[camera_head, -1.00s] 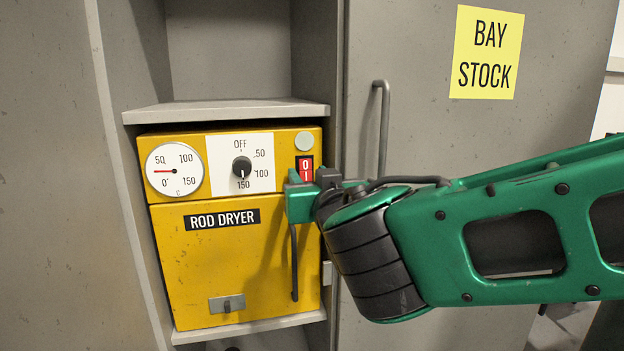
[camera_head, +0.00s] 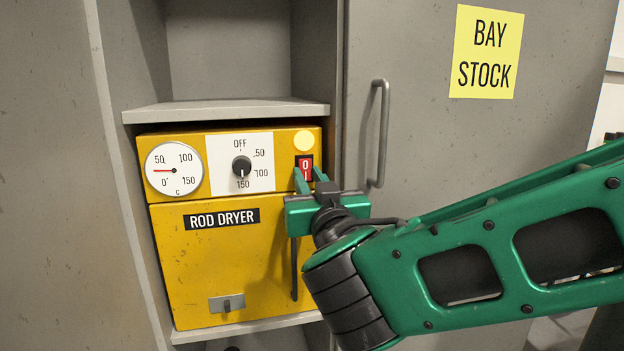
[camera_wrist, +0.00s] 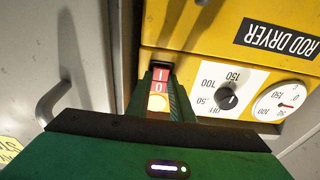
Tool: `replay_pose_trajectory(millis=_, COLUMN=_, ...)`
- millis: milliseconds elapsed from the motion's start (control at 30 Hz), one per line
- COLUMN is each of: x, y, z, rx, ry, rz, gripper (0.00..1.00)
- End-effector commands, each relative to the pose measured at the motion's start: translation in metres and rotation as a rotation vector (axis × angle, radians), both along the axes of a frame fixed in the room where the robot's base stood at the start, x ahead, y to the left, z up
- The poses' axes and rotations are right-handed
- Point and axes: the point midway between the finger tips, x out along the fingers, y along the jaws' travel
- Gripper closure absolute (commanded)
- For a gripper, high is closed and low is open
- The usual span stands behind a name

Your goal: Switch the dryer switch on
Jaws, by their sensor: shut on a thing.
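The yellow rod dryer (camera_head: 225,270) stands in an open cupboard bay. Its red rocker switch (camera_head: 305,162), marked 0 above and I below, sits at the upper right of its front. My gripper (camera_head: 309,174) is at the switch, its green fingers at the lower part. In the wrist view the switch (camera_wrist: 160,79) appears upside down between the two fingers, and my gripper is shut on it. The fingers partly hide its edges. The round lamp (camera_head: 303,141) above the switch glows pale yellow.
The dial (camera_head: 242,167) points to 150, and the gauge (camera_head: 174,170) needle is near the low end. A grey door with a bar handle (camera_head: 379,135) is close on the right of my gripper. A shelf (camera_head: 225,111) lies above the dryer.

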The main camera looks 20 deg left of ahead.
Motion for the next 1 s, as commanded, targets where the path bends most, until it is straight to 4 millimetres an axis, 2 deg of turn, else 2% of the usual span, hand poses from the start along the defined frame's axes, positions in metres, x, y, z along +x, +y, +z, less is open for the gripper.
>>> replay_pose_trajectory(millis=333, x=0.0052, y=-0.0022, z=-0.0042, rx=0.062, ry=-0.106, rz=-0.01, gripper=1.0)
replay_pose_trajectory(millis=767, x=0.0053, y=-0.0027, z=-0.0032, rx=0.069, ry=-0.121, rz=-0.01, gripper=1.0)
replay_pose_trajectory(millis=800, x=0.0052, y=-0.0028, z=-0.0032, rx=0.069, ry=-0.121, rz=-0.01, gripper=0.7)
replay_pose_trajectory(millis=833, x=0.0052, y=-0.0027, z=-0.0032, rx=0.07, ry=-0.12, rz=-0.009, gripper=0.63)
replay_pose_trajectory(millis=1000, x=0.0033, y=-0.0006, z=-0.0031, rx=0.071, ry=-0.12, rz=-0.004, gripper=0.61)
